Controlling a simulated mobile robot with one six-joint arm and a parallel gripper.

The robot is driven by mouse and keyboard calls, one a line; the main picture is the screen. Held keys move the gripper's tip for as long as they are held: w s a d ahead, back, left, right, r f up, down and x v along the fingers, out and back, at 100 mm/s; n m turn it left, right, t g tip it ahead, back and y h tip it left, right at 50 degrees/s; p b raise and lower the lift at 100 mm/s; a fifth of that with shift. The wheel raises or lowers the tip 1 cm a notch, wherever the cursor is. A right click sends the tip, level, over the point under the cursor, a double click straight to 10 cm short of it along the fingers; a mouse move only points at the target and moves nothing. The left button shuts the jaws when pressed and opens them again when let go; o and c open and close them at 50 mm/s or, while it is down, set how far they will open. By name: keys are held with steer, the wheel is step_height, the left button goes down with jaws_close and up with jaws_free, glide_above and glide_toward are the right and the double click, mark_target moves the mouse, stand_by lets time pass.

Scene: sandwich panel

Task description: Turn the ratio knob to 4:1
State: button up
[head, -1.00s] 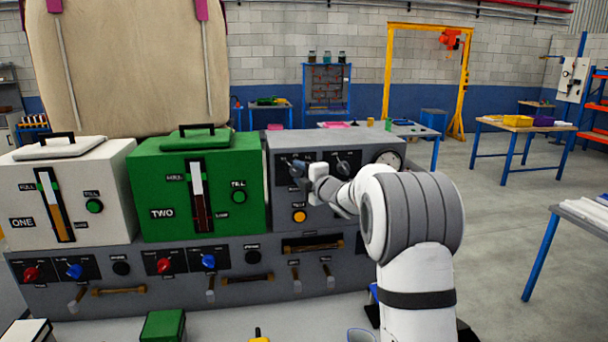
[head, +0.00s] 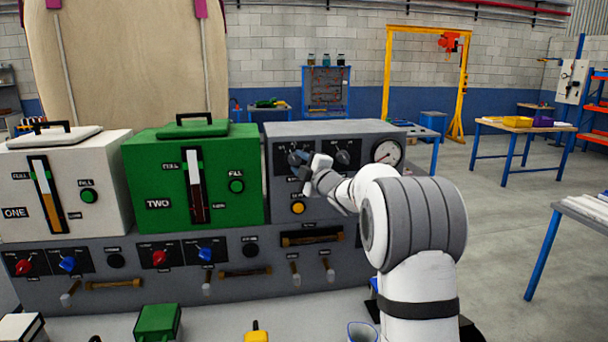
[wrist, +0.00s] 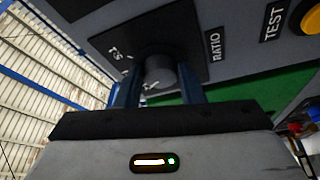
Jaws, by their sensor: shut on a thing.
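The ratio knob (wrist: 160,70) is a dark round knob on a black dial plate (wrist: 125,45) with white marks, beside the label RATIO (wrist: 213,46). My gripper (wrist: 160,88) has one blue finger on each side of the knob and is shut on it. The wrist view is turned, so the label runs up the picture. In the head view my gripper (head: 303,168) is at the left dial of the grey panel box (head: 330,128), and the knob (head: 295,157) is partly behind it. The knob's pointer and the full scale are hidden; I cannot read the setting.
A second knob (head: 342,157) and a round gauge (head: 388,151) are to the right on the same face. An orange TEST button (head: 298,208) is just below my gripper. Green box TWO (head: 160,195) stands to the left; levers (head: 294,272) stick out below.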

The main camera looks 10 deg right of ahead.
steer(key=m+b, duration=0.1)
steer(key=b, duration=0.1)
steer(key=m+t+b, duration=0.1)
steer(key=m, duration=0.1)
steer(key=m+b, duration=0.1)
steer(key=b, duration=0.1)
steer(key=shift+a+f+m+t+h+b, duration=0.2)
steer(key=shift+a+m+t+h+b, duration=0.1)
steer(key=shift+m, duration=0.1)
steer(key=shift+r+m+b, duration=0.2)
steer(key=shift+m+b, duration=0.3)
steer(key=shift+m, duration=0.1)
steer(key=shift+r, duration=0.2)
steer(key=o, duration=0.8)
steer(key=shift+a+f, duration=0.1)
steer(key=shift+a, duration=0.05)
steer(key=shift+o, duration=1)
steer(key=shift+f+t+h, duration=0.1)
steer(key=shift+t+h, duration=0.2)
steer(key=shift+f, duration=0.1)
steer(key=shift+s+d+f, duration=0.1)
steer(key=shift+s+d, duration=0.05)
steer(key=shift+d, duration=0.1)
steer(key=b+v, duration=0.2)
steer(key=v, duration=0.5)
steer(key=shift+s, duration=0.15)
